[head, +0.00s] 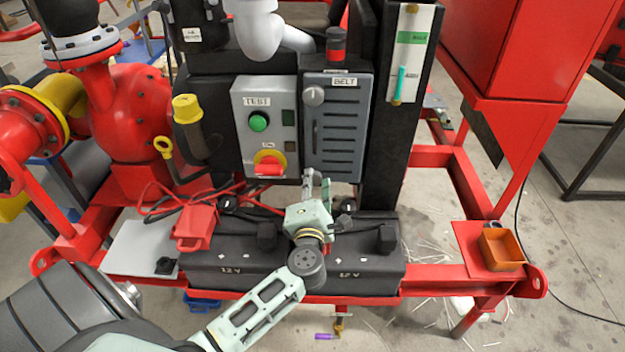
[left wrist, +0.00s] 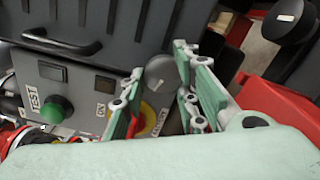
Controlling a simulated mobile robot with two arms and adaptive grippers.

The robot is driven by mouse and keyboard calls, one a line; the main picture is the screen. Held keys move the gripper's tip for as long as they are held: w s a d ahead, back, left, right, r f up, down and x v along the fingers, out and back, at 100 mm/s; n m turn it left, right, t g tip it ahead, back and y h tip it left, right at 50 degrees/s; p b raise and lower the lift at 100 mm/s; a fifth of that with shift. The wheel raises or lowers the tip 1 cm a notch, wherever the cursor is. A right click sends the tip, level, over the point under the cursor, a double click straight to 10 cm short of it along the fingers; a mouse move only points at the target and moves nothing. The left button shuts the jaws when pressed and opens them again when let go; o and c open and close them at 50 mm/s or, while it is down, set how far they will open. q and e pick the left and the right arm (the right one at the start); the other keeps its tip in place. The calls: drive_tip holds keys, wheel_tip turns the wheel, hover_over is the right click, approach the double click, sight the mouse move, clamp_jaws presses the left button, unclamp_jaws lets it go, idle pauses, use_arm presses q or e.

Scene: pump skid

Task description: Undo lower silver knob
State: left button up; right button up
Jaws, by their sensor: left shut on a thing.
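The grey BELT cover (head: 343,125) is closed on the black upright. Its upper silver knob (head: 314,96) shows near its top left corner. My left gripper (head: 316,182) reaches up to the cover's lower left corner from below. In the left wrist view the lower silver knob (left wrist: 158,70) sits between the two fingers of my left gripper (left wrist: 157,66), which are shut on it. In the head view the gripper hides this knob. My right gripper is in neither view.
Left of the cover is the TEST box (head: 246,100) with a green button (head: 259,121) and a red switch (head: 268,165) on yellow, close to my left fingers. Black 12 V batteries (head: 225,277) lie below. An orange tray (head: 502,249) stands on the right ledge.

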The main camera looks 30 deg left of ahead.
use_arm(q)
drive_tip(key=shift+w+a+r+m+p, duration=0.1)
drive_tip(key=shift+r+m+p, duration=0.2)
drive_tip(key=shift+m+p, duration=1.25)
drive_tip(key=shift+w+r+m+p, duration=0.1)
drive_tip(key=shift+r+m+p, duration=0.15)
drive_tip(key=shift+m+p, duration=1.25)
drive_tip(key=shift+n+p, duration=0.25)
drive_tip(key=shift+p, duration=0.05)
drive_tip(key=o, duration=1)
drive_tip(key=shift+s+f, duration=0.1)
drive_tip(key=shift+f, duration=0.1)
drive_tip(key=shift+f, duration=0.1)
